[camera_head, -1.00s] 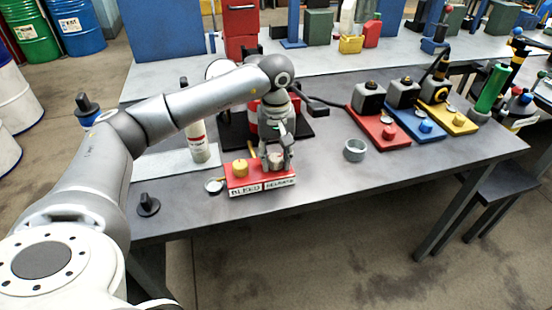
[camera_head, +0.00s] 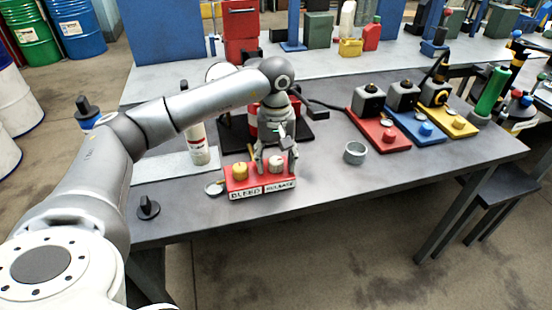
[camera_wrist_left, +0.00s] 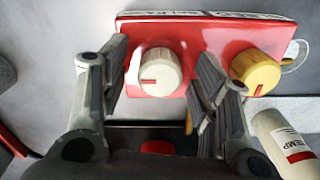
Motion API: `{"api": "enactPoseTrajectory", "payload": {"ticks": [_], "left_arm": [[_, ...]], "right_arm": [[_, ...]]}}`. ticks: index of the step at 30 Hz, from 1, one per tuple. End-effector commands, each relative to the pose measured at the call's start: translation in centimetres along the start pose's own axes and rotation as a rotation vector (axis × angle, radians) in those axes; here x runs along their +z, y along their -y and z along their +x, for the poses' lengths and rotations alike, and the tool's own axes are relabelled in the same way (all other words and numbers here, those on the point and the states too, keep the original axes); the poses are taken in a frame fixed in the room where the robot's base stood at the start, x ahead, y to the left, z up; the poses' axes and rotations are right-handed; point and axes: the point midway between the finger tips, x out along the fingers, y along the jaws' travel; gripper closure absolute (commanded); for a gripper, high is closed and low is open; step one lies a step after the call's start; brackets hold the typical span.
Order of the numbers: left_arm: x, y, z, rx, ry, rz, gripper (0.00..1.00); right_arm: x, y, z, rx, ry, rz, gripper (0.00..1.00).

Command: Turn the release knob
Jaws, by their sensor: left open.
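The red knob block (camera_head: 250,181) sits near the table's front edge, with labels reading BLEED and RELEASE on its front. The release knob (camera_head: 276,166) is a cream knob at the block's right in the head view. In the left wrist view the release knob (camera_wrist_left: 159,72) shows a red mark on its face. My left gripper (camera_head: 276,170) is over it from above; its open fingers (camera_wrist_left: 160,80) stand on either side of the knob, with gaps showing. The yellow bleed knob (camera_head: 240,171) is beside it, outside the fingers. My right gripper is not in view.
A white bottle (camera_head: 198,145) stands behind the block at left. A small round dish (camera_head: 215,188) lies by the block. A grey ring cup (camera_head: 355,152) and a black knob (camera_head: 148,207) stand apart on the table. Red, blue and yellow stations (camera_head: 380,130) fill the right.

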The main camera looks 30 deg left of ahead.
Motion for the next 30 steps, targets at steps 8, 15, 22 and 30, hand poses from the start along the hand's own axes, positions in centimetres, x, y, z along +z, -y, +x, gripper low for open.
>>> {"api": "enactPoseTrajectory", "payload": {"ticks": [8,15,22,30], "left_arm": [[0.0,-0.1,-3.0,0.004,-0.002,0.0,0.44],[-0.1,-0.1,-8.2,0.004,-0.003,0.0,0.44],[-0.1,-0.1,-11.3,0.001,-0.001,0.0,0.44],[0.0,0.0,-12.0,0.0,0.001,0.0,0.44]], "right_arm": [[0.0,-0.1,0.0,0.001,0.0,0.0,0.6],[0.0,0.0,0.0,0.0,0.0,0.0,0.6],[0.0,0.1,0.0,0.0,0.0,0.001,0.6],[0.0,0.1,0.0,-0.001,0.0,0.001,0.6]]}}
